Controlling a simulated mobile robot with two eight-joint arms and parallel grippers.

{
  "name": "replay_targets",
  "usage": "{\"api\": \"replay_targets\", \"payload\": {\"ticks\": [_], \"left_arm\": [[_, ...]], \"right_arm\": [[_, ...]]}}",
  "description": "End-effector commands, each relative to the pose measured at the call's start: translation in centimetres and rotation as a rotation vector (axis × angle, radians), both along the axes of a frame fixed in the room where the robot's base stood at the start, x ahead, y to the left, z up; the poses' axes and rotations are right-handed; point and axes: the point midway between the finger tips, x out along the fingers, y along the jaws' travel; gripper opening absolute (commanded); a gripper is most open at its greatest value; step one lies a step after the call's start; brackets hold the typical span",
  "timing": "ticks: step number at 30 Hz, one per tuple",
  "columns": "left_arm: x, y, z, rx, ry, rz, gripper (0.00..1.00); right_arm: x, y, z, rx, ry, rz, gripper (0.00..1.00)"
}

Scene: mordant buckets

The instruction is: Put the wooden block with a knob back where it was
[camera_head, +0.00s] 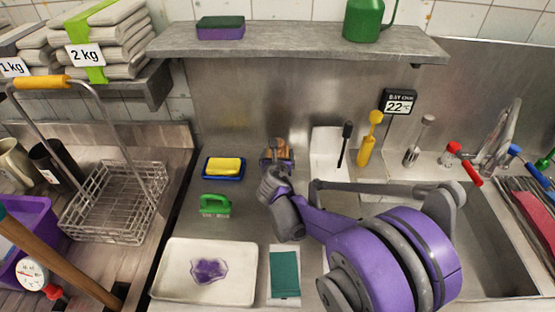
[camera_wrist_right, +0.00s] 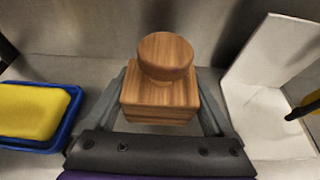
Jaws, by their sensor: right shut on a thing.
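The wooden block with a knob (camera_wrist_right: 160,92) is brown with a striped grain and has a round knob on top. In the right wrist view it sits upright between the two fingers of my right gripper (camera_wrist_right: 165,105), which is shut on it. In the head view the block (camera_head: 285,153) shows near the steel back wall, partly hidden by my right gripper (camera_head: 275,168). I cannot tell whether the block touches the counter. My left gripper is in neither view.
A blue tray with a yellow sponge (camera_head: 224,166) lies left of the block, with a green brush (camera_head: 215,205) nearer. A white board (camera_head: 325,150) stands to the right. A white tray with a purple patch (camera_head: 165,278) lies in front. A shelf (camera_head: 290,44) juts out above.

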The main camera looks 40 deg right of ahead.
Motion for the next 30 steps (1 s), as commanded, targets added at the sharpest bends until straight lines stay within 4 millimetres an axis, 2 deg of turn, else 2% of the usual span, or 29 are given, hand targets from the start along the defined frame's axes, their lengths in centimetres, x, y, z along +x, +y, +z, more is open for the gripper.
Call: {"api": "replay_targets", "payload": {"ticks": [1, 4, 16, 17, 18, 19, 30], "left_arm": [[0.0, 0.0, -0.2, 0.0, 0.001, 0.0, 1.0], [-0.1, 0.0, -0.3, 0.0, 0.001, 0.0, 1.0], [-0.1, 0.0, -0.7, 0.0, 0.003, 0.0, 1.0], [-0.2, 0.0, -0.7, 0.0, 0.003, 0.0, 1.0], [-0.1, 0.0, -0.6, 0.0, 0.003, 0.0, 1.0], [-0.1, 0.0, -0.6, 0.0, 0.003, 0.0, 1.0], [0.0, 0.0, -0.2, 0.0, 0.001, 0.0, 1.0]], "right_arm": [[0.1, 0.0, -0.9, -0.001, 0.001, 0.0, 0.23], [0.0, 0.0, -1.9, 0.0, 0.0, 0.0, 0.23], [0.0, 0.0, -2.4, -0.001, 0.001, 0.0, 0.23], [0.0, 0.0, -2.4, 0.0, 0.0, 0.0, 0.89], [0.0, 0.0, -2.4, 0.0, 0.0, 0.0, 0.96], [0.0, 0.0, -2.3, 0.0, 0.0, 0.0, 1.0], [-0.3, 0.3, -1.7, 0.0, 0.0, 0.001, 1.0]]}}
